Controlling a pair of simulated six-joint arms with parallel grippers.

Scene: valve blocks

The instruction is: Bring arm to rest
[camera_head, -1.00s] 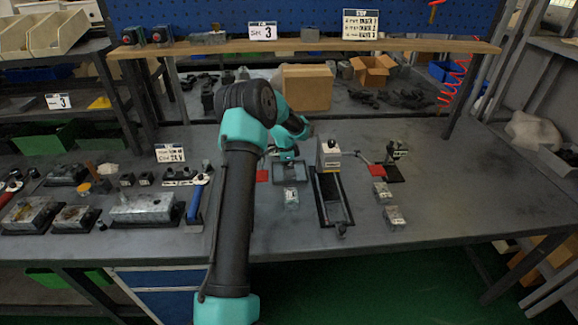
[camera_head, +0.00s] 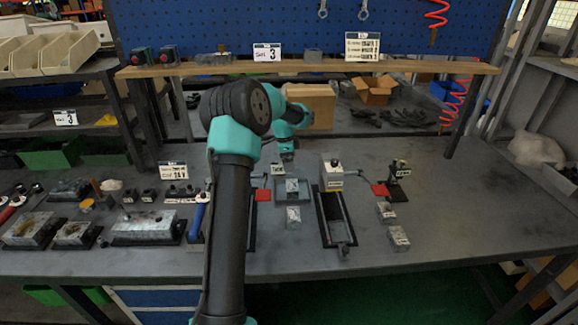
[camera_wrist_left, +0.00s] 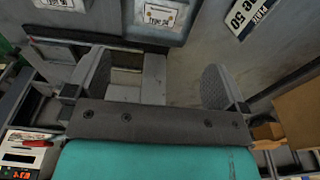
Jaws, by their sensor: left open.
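My left arm reaches in from the bottom of the head view. Its gripper (camera_head: 287,154) hangs above the bench, just behind a small grey tray (camera_head: 304,197). In the left wrist view the two grey fingers of this gripper (camera_wrist_left: 158,88) stand wide apart. A grey block-like part shows beyond and between them, and nothing is visibly held. My right gripper is in neither view.
A dark channel fixture (camera_head: 336,220) with a pale block (camera_head: 331,178) stands right of the tray. Small metal blocks (camera_head: 398,237) lie at the right. Grey valve blocks (camera_head: 147,226) fill the left.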

